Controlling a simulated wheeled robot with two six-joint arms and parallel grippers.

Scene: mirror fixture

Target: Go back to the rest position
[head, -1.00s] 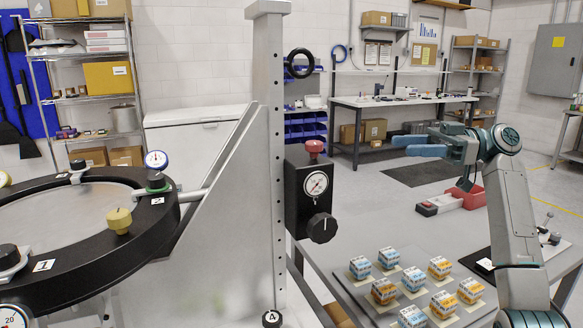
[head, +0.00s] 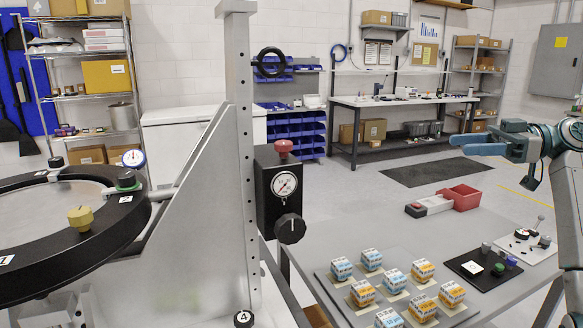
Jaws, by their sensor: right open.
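My right gripper (head: 458,144) is at the upper right of the head view, raised above the grey table and pointing left. Its blue-grey fingers are open and nothing is between them. Its arm comes in from the right edge. My left gripper is not in view. The mirror fixture stands at the left: a black ring (head: 101,228) around a grey disc, and an upright metal bracket (head: 241,130). A black gauge box (head: 279,205) with a red knob, a dial and a black knob is fixed to the bracket.
The grey table (head: 350,228) holds several small blue and orange boxes (head: 362,293) on a tray, a red bin (head: 463,197), a black pad (head: 476,262) and a white plate with a small lever (head: 532,244). A workbench (head: 400,101) and shelves stand at the back.

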